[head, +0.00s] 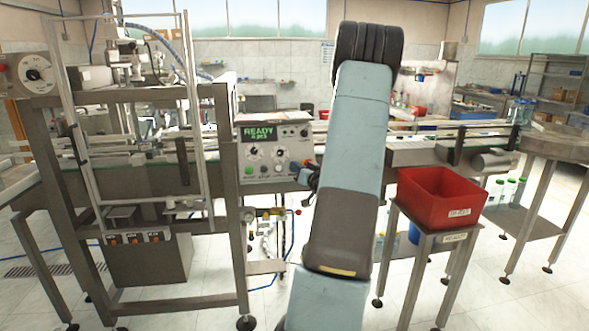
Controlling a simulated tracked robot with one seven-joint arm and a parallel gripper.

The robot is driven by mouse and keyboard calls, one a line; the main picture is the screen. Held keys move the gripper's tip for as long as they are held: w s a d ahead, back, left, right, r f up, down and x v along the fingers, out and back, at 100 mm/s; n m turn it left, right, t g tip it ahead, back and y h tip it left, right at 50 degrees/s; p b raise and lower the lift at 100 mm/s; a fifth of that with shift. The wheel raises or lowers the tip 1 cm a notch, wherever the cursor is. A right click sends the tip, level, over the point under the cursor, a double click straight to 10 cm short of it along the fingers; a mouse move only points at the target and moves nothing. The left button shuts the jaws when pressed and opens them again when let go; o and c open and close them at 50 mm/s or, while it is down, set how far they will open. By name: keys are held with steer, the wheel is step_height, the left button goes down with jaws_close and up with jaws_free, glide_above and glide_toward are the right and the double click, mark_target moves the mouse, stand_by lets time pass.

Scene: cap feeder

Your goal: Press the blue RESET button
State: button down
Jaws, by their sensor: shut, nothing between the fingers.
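The control panel (273,150) is a pale box with a lit green display (257,133) reading READY, with smaller text below. Knobs sit under the display. A row of small buttons runs along its lower edge, with a green one (249,170) at the left. I cannot clearly make out the blue RESET button; the right end of the row is close to my arm and partly covered. My gripper (307,177) seems to show only in part, as a dark shape at the panel's lower right, beside my arm. It is shut and empty. Whether it touches the panel cannot be told.
A red bin (441,196) stands on a small metal stand (447,240) at the right. A metal machine frame (128,97) with a clear guard fills the left. A conveyor (425,150) runs behind my arm. Pipes and valves (268,222) hang below the panel.

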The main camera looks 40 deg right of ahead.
steer(key=shift+s+a+r, duration=0.1)
steer(key=shift+s, duration=0.05)
steer(key=shift+s+a+r, duration=0.3)
steer(key=shift+s+r, duration=0.05)
steer(key=shift+s, duration=0.1)
stand_by(0.5)
steer(key=s+a+r, duration=0.2)
steer(key=s, duration=0.1)
steer(key=shift+s+r, duration=0.25)
steer(key=shift+r, duration=0.15)
steer(key=shift+w+a, duration=0.1)
stand_by(0.8)
